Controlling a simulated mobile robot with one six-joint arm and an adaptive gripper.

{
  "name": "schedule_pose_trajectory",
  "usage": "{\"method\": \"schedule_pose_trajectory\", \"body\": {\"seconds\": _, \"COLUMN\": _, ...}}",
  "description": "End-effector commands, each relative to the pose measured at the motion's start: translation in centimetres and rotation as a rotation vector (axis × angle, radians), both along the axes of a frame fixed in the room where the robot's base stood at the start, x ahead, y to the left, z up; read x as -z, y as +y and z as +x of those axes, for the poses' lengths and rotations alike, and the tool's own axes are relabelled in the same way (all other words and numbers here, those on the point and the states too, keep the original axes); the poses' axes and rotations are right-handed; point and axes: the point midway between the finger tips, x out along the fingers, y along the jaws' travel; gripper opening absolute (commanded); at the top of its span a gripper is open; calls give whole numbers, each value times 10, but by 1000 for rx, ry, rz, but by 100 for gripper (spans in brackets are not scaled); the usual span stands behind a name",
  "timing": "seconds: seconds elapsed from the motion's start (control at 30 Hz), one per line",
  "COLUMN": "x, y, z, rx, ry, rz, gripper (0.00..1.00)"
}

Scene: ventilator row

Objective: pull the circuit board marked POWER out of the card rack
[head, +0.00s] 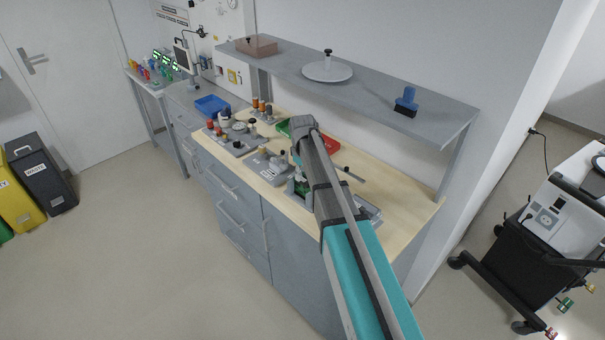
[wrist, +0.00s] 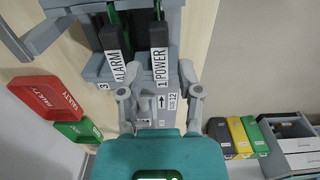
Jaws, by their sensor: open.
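The POWER board (wrist: 160,55) shows its dark front with a white label, standing in the grey card rack (wrist: 95,62) at the top of the wrist view. The ALARM board (wrist: 114,58) stands to its left, with a gap between them. Green board parts show behind both fronts. My gripper (wrist: 158,92) is open and empty. Its two fingers are spread in front of the rack, roughly in line with the POWER board; I cannot tell whether they touch it. In the head view my arm hides most of the rack and gripper.
A red tray marked FAULTY (wrist: 47,100) and a green tray (wrist: 78,131) lie left of the rack in the wrist view. A shelf (head: 430,103) overhangs the back of the wooden worktop (head: 398,205). Several fixtures crowd the worktop's left; its right end is clearer.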

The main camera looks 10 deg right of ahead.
Motion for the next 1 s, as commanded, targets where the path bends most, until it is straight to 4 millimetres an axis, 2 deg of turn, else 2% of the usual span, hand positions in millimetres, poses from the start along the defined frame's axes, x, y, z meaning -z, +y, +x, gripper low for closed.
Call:
{"method": "schedule_pose_trajectory", "body": {"seconds": 0.03, "x": 8, "y": 0, "z": 0, "rx": 0, "ry": 0, "rz": 0, "gripper": 46}}
{"method": "schedule_pose_trajectory", "body": {"seconds": 0.5, "x": 43, "y": 0, "z": 0, "rx": 0, "ry": 0, "rz": 0, "gripper": 46}}
{"method": "schedule_pose_trajectory", "body": {"seconds": 0.7, "x": 52, "y": 0, "z": 0, "rx": 0, "ry": 0, "rz": 0, "gripper": 46}}
{"method": "schedule_pose_trajectory", "body": {"seconds": 1.0, "x": 54, "y": 0, "z": 0, "rx": 0, "ry": 0, "rz": 0, "gripper": 46}}
